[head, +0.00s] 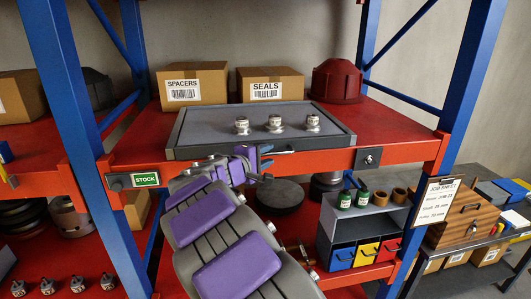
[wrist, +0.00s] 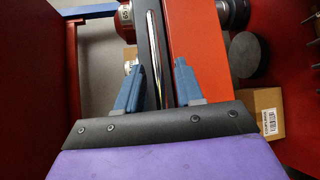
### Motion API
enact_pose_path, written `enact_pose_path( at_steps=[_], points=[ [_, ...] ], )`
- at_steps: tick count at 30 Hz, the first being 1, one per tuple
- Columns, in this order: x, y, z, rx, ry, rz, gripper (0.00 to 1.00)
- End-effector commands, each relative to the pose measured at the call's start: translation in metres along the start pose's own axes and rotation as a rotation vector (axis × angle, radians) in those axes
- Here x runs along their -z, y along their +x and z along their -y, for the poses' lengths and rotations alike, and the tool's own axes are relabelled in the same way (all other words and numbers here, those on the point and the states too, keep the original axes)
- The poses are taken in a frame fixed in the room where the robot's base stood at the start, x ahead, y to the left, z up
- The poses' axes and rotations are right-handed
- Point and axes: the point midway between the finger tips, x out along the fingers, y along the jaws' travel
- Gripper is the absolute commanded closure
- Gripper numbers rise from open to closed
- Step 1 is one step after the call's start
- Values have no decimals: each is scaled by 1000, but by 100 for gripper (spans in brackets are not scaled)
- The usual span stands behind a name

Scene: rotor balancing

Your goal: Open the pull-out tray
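The pull-out tray (head: 210,115) is a shallow grey tray with a dark rim on the red shelf. Its front face lies along the shelf's front edge. Several small silver weights, at least three, stand on it, including a middle one (head: 275,123). A thin silver handle bar (wrist: 154,45) runs along the tray's dark front in the wrist view. My gripper (head: 258,160) is at the tray front in the head view. In the wrist view my gripper (wrist: 158,78) is open, one blue finger on each side of the bar's line, with visible gaps. Contact with the bar cannot be seen.
Cardboard boxes marked SPACERS (head: 190,84) and SEALS (head: 270,85) and a red housing (head: 337,81) stand behind the tray. Blue posts (head: 468,70) flank the shelf. A lock (head: 369,158) sits on the shelf front. Below are a dark disc (head: 281,197) and coloured drawers (head: 367,254).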

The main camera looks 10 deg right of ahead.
Motion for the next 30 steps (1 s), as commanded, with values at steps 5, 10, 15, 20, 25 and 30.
enact_pose_path(
  at_steps=[5,10,15,20,25,30],
  points=[
    [1,10,-1,-2,0,1,63],
    [5,8,0,-5,-3,1,63],
    [6,7,0,-5,-4,2,67],
    [4,9,0,-4,-3,2,82],
    [1,13,1,0,-2,3,99],
    [-2,15,1,2,-1,6,100]
  ],
)
